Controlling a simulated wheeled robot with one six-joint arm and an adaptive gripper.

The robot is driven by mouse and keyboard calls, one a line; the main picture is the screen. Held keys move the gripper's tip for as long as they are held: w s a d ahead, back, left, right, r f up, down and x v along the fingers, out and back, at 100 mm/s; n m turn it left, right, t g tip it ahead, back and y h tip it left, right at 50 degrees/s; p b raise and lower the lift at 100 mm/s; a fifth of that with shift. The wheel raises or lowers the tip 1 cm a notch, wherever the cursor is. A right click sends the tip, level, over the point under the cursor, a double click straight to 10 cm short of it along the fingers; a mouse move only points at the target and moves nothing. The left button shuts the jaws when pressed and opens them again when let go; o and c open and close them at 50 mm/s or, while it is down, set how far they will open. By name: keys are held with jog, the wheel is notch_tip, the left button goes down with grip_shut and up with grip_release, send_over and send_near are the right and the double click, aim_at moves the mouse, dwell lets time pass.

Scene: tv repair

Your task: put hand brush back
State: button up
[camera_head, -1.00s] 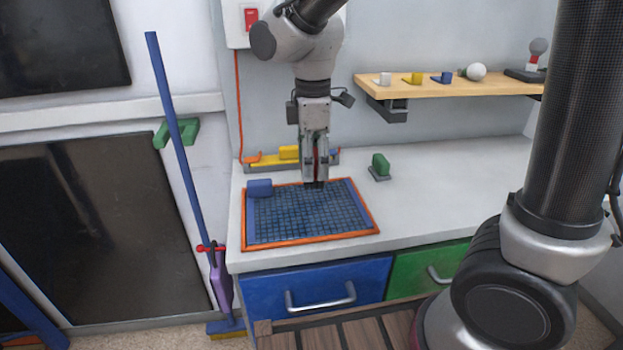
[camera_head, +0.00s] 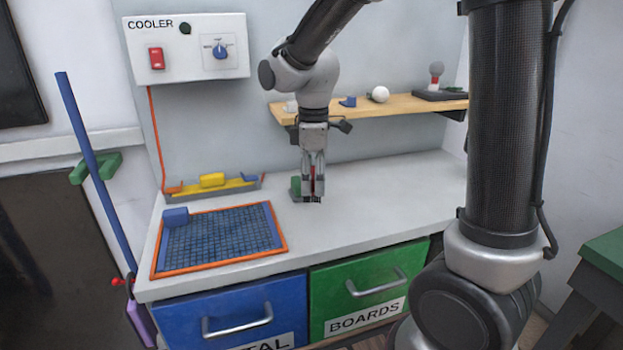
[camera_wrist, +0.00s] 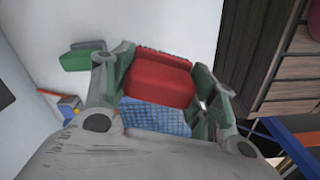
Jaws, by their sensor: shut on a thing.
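My gripper (camera_head: 313,198) points down over the bare white worktop, just right of the small green block. It is shut on a red thing (camera_wrist: 158,82), which I take to be the hand brush. In the wrist view the red body fills the space between the fingers and has a dark edge at its far side. In the head view only a thin red strip and a dark lower end show between the fingers. I cannot tell whether its lower end touches the worktop.
The green block (camera_head: 295,186) stands close by, also in the wrist view (camera_wrist: 76,60). A wooden shelf (camera_head: 415,103) overhangs the back. The worktop's right side is clear.

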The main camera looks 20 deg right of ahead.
jog(key=shift+f, duration=3.4)
jog(key=shift+f, duration=0.55)
jog(key=o, duration=1.1)
jog(key=shift+o, duration=0.2)
jog(key=o, duration=0.3)
jog(key=shift+r, duration=0.1)
jog(key=shift+r, duration=4.4)
